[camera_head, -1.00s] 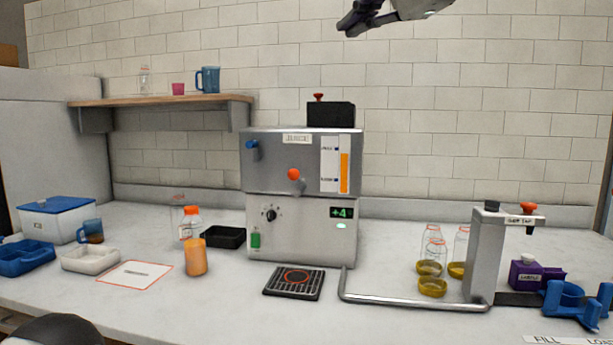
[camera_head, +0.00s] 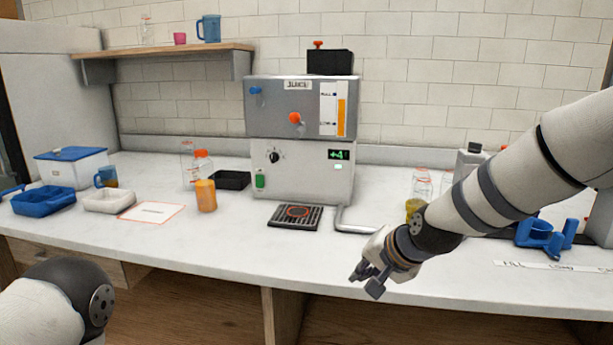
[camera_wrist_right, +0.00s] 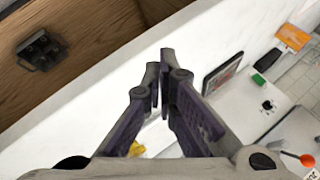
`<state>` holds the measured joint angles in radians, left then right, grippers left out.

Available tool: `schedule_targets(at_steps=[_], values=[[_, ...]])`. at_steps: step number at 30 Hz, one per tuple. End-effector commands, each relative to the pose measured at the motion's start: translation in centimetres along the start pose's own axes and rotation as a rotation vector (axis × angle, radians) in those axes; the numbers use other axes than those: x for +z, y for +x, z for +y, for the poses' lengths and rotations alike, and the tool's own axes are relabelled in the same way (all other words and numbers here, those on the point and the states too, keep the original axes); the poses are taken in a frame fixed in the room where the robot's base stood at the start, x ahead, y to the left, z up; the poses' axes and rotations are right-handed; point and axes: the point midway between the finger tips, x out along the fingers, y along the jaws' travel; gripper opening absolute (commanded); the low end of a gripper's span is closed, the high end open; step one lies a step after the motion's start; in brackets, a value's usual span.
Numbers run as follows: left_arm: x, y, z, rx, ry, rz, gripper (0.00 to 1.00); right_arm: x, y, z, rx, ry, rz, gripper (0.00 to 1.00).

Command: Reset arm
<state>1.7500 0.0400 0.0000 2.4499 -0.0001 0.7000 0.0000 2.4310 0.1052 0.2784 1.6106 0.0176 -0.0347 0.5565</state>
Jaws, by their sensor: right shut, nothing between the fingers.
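My right gripper (camera_head: 370,278) hangs at the front edge of the counter, in front of the juicer and to its right. In the right wrist view its two fingers (camera_wrist_right: 165,75) are close together with nothing between them. The grey juicer (camera_head: 301,140) stands at the middle of the counter, with a black drip grate (camera_head: 296,216) at its foot. My left arm shows only as a link at the lower left of the head view; its gripper is outside the picture.
A filled orange bottle (camera_head: 206,196) stands left of the juicer, near a black tray (camera_head: 232,180). A blue tray (camera_head: 44,201) and a white tray (camera_head: 108,201) sit at the left. My right arm hides part of the counter's right side, including some jars (camera_head: 421,184).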

Motion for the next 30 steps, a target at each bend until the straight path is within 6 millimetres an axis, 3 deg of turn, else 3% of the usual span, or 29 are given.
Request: schedule_targets(at_steps=[1, 3, 8, 11, 15, 18, 22, 25, 30], values=[[0.0, 0.0, 0.0, 0.000, 0.000, 0.001, 0.52, 2.8, 1.6, 3.5, 0.052, -0.024, -0.039, 0.00], [0.0, 0.0, 0.0, 0.000, 0.000, 0.001, 0.52, 6.5, 3.0, 8.2, 0.116, -0.066, -0.088, 0.00], [0.0, 0.0, 0.0, 0.000, 0.000, 0.001, 0.52, 15.7, 3.6, 18.9, 0.255, -0.169, -0.219, 0.00], [0.0, 0.0, 0.0, 0.000, 0.000, 0.001, 0.52, 21.7, 1.9, 25.3, 0.336, -0.239, -0.316, 0.00], [0.0, 0.0, 0.0, 0.000, 0.000, 0.001, 0.52, 29.5, -3.0, 32.9, 0.435, -0.338, -0.467, 0.00], [0.0, 0.0, 0.0, 0.000, 0.000, 0.001, 0.52, 33.7, -7.1, 36.6, 0.485, -0.400, -0.567, 0.00], [0.0, 0.0, 0.0, 0.000, 0.000, 0.001, 0.52, 36.6, -10.9, 39.0, 0.519, -0.452, -0.650, 0.00], [0.0, 0.0, 0.0, 0.000, 0.000, 0.001, 0.52, 37.3, -12.1, 39.6, 0.528, -0.467, -0.673, 0.00], [0.0, 0.0, 0.0, 0.000, 0.000, 0.001, 0.52, 37.4, -12.2, 39.6, 0.528, -0.469, -0.675, 0.00]])
